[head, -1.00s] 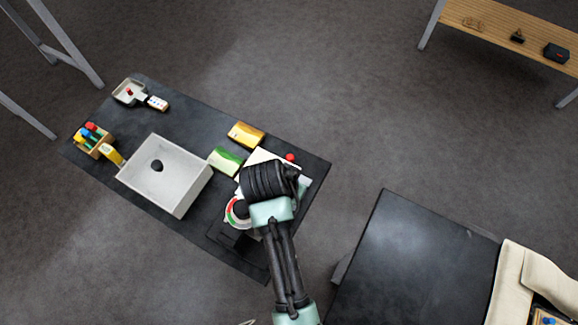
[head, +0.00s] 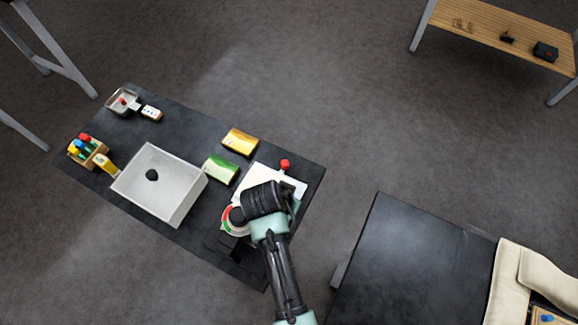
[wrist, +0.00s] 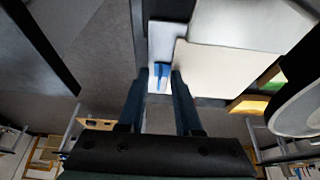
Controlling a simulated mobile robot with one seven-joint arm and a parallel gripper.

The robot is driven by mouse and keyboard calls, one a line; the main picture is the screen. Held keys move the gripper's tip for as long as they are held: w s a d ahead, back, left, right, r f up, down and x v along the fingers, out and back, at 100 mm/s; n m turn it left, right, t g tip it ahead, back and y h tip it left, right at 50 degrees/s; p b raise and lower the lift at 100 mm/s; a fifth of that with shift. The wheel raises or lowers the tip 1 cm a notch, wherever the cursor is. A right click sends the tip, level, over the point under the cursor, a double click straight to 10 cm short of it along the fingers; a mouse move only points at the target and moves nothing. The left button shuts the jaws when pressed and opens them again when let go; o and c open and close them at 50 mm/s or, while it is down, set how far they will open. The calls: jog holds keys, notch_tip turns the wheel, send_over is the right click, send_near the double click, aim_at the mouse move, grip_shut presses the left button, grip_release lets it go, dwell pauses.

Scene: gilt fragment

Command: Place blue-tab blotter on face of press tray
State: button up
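In the wrist view a pale sheet with a blue tab (wrist: 161,72), seemingly the blue-tab blotter, lies ahead of my gripper (wrist: 160,74). Its fingers stand apart, one on each side of the tab, with a small gap showing. Whether they touch it I cannot tell. In the head view my dark wrist (head: 264,199) hides the tab and fingers. A cream slab (wrist: 222,72) lies beside the tab.
The dark table (head: 200,125) also holds a green block (head: 220,169), a yellow block (head: 240,142), a red knob (head: 285,165), a round dial (head: 232,222), a box of coloured bottles (head: 87,150) and a small dish (head: 122,101). Another dark table (head: 405,260) stands at right.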

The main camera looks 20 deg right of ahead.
jog(key=shift+r, duration=0.1)
jog(key=v, duration=1.2)
jog(key=w+a+r+n+t, duration=0.1)
jog(key=w+r+n+t, duration=0.2)
jog(key=w+r+t, duration=0.75)
jog(key=w+a+r+n+t+y, duration=0.1)
jog(key=w+r, duration=0.2)
jog(key=r, duration=0.8)
jog(key=w+a+r+n+t, duration=0.2)
jog(key=r, duration=0.9)
jog(key=s+a+r+n+t+y, duration=0.1)
jog(key=s+r+t, duration=0.2)
jog(key=r, duration=0.6)
jog(key=s+a+r+n+t+y, duration=0.1)
jog(key=s+r+t, duration=0.3)
jog(key=r, duration=0.6)
jog(key=s+a+r+n+t, duration=0.2)
jog(key=s+r+t, duration=0.2)
jog(key=r, duration=0.6)
jog(key=shift+s+a+n+y, duration=0.3)
jog(key=shift+s+a+y, duration=0.1)
jog(key=shift+s, duration=0.4)
